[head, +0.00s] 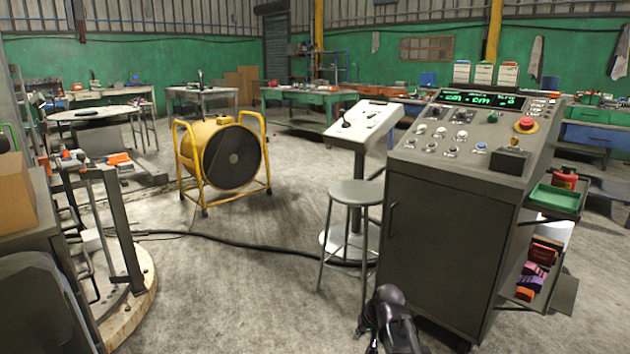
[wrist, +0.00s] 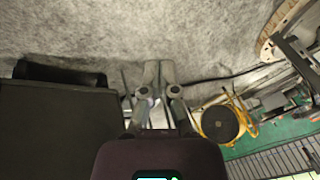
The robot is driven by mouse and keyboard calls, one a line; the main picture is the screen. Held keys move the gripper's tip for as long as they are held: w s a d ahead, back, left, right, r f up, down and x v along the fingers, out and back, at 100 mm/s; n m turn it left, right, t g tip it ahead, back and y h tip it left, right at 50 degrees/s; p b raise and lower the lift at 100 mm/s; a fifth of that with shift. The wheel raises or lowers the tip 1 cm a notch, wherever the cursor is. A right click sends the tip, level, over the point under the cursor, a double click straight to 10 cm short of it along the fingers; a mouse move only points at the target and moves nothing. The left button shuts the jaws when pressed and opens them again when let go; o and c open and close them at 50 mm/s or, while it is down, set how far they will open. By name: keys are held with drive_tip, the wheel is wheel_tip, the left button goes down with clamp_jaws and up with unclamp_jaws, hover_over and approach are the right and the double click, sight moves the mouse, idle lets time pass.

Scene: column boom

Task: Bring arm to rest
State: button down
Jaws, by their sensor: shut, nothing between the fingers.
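My gripper (wrist: 159,66) shows in the middle of the wrist view. Its two grey fingers are together with nothing between them, and bare concrete floor lies behind the tips. In the head view a dark part of my arm (head: 392,318) shows at the bottom edge, low in front of the grey control console (head: 438,240). I cannot make out the fingers clearly there. The console's dark body also shows at the left of the wrist view (wrist: 55,130), beside the gripper and apart from it.
A metal stool (head: 355,194) and a pedestal panel (head: 362,122) stand left of the console. A yellow drum fan (head: 232,158) stands further back. A black cable (head: 250,243) crosses the floor. A round wooden base (head: 135,300) is at left. Floor between is open.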

drive_tip(key=s+d+g+h+p, duration=0.25)
drive_tip(key=s+d, duration=0.25)
drive_tip(key=s, duration=0.9)
wheel_tip(320, 180, up, 37)
drive_tip(key=p, duration=3.6)
drive_tip(key=shift+w+n+g+h, duration=0.2)
drive_tip(key=shift+n+g+h, duration=0.1)
drive_tip(key=shift+g+h, duration=0.15)
